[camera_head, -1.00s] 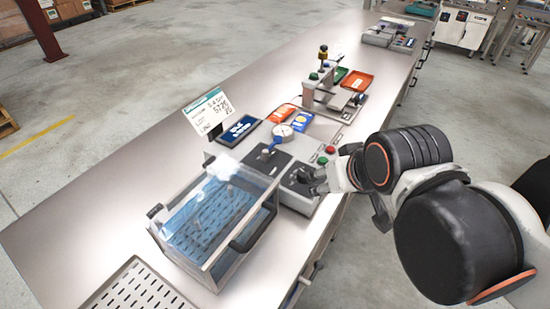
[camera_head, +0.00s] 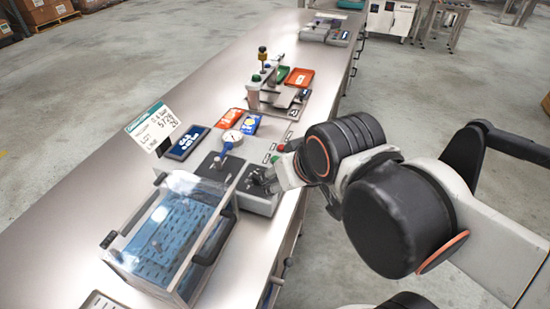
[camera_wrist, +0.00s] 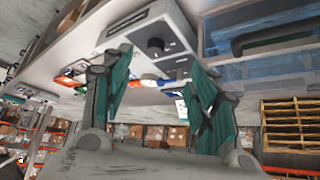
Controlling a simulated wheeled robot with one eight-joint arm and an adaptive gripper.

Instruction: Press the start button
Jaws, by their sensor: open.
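A grey control box (camera_head: 262,204) sits at the bench's front edge, beside the clear-lidded chamber. A green button (camera_head: 275,159) and a red button (camera_head: 281,147) are on its top, near the far right corner. No label can be read to tell which is the start button. Contact cannot be told.
The clear-lidded chamber (camera_head: 205,252) with a blue perforated inside stands left of my gripper. Orange and blue packets (camera_head: 231,118) and another station lie farther along the bench.

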